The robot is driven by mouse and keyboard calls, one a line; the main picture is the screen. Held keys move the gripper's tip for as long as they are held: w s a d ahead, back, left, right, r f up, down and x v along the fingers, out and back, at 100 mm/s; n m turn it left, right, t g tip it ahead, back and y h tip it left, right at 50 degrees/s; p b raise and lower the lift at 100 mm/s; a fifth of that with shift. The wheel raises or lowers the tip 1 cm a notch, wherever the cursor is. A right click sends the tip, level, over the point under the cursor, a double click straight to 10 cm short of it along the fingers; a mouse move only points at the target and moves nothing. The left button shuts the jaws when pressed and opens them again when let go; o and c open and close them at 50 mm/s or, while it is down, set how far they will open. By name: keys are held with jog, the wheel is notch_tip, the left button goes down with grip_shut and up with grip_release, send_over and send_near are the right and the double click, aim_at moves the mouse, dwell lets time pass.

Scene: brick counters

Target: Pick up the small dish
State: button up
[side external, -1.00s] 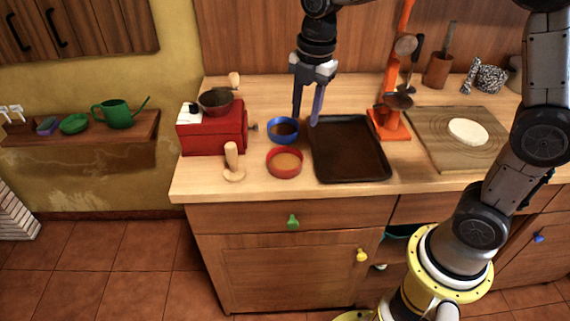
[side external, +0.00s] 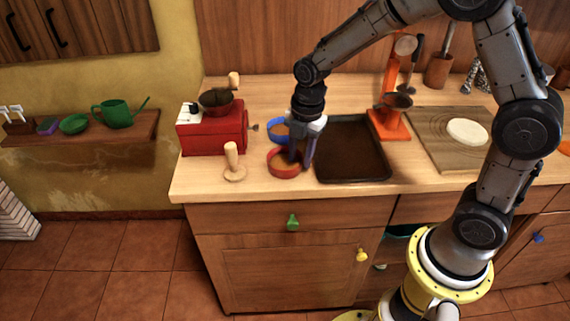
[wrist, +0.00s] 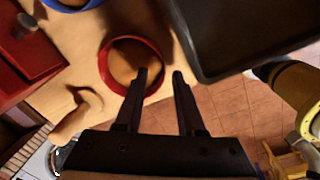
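Two small round dishes stand on the wooden counter: a red-rimmed dish (side external: 272,167) and a blue-rimmed dish (side external: 273,127) behind it. Both hold something brown. My gripper (side external: 301,162) points down at the right side of the red dish, its fingers spread. In the wrist view, my gripper (wrist: 160,74) is open and empty. Its left finger overlaps the inside of the red dish (wrist: 104,66) and its right finger is outside the rim. I cannot tell whether either finger touches it. The blue dish (wrist: 72,6) is cut off at the top.
A dark baking tray (side external: 351,176) lies just right of the red dish. A wooden press (side external: 233,173) and a red box-shaped grinder (side external: 216,140) stand to the left. An orange stand (side external: 389,124) and a board (side external: 428,147) are farther right. A green bowl (side external: 74,124) is on the wall shelf.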

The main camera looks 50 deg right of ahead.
jog(key=shift+f, duration=0.85)
grip_shut()
jog(key=shift+w+r, duration=0.1)
dwell(0.7)
